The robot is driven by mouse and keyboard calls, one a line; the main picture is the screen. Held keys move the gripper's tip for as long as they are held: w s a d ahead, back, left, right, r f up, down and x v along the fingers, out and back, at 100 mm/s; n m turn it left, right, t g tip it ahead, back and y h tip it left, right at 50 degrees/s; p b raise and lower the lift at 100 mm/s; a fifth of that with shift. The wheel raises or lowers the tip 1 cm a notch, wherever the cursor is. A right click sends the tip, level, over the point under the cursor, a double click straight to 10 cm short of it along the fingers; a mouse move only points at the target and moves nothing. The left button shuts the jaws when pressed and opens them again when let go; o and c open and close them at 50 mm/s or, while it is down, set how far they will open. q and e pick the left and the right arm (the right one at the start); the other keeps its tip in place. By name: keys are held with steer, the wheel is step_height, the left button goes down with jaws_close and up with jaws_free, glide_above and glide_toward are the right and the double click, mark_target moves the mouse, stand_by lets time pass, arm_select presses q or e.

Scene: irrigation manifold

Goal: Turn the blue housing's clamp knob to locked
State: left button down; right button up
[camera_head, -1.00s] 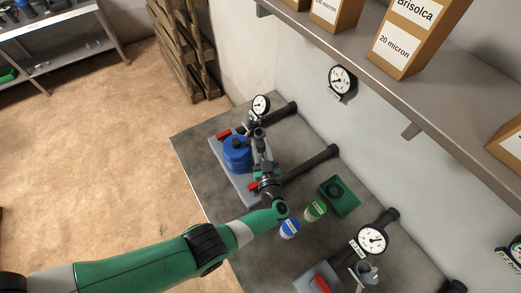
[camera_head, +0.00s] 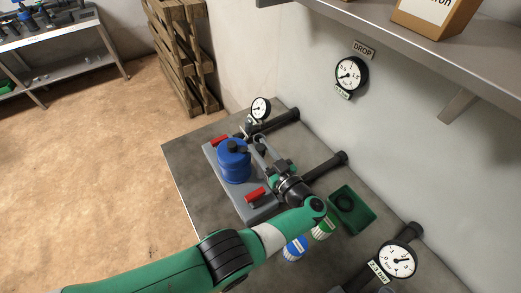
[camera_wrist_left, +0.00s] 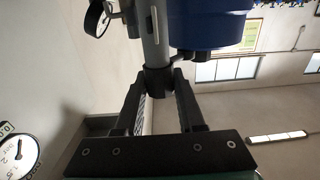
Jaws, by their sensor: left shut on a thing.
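The blue housing (camera_head: 234,167) stands upright on a grey base plate (camera_head: 247,213), with a black cap on top. It also shows at the top of the left wrist view (camera_wrist_left: 210,22). My left gripper (camera_head: 270,155) is at the housing's right side. In the left wrist view its fingers (camera_wrist_left: 158,88) are closed on a black knob (camera_wrist_left: 158,78) at the end of a grey bar (camera_wrist_left: 153,38); this appears to be the clamp knob. The head view mostly hides the knob behind the gripper, and I cannot read its lock position. My right gripper is out of view.
Red handles (camera_head: 255,195) (camera_head: 219,141) sit on the plate beside the housing. Blue-labelled (camera_head: 294,249) and green-labelled (camera_head: 323,228) cups and a green tray (camera_head: 352,208) are near my wrist. Gauges (camera_head: 261,107) (camera_head: 397,260) and black pipes (camera_head: 325,166) line the wall side.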

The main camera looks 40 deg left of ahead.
arm_select(q)
steer(key=shift+r, duration=0.15)
steer(key=c, duration=0.5)
jaws_free()
steer(key=b+v, duration=0.2)
steer(key=v, duration=0.9)
steer(key=shift+s+d+b, duration=0.1)
steer(key=shift+d+b, duration=0.2)
steer(key=shift+b, duration=0.1)
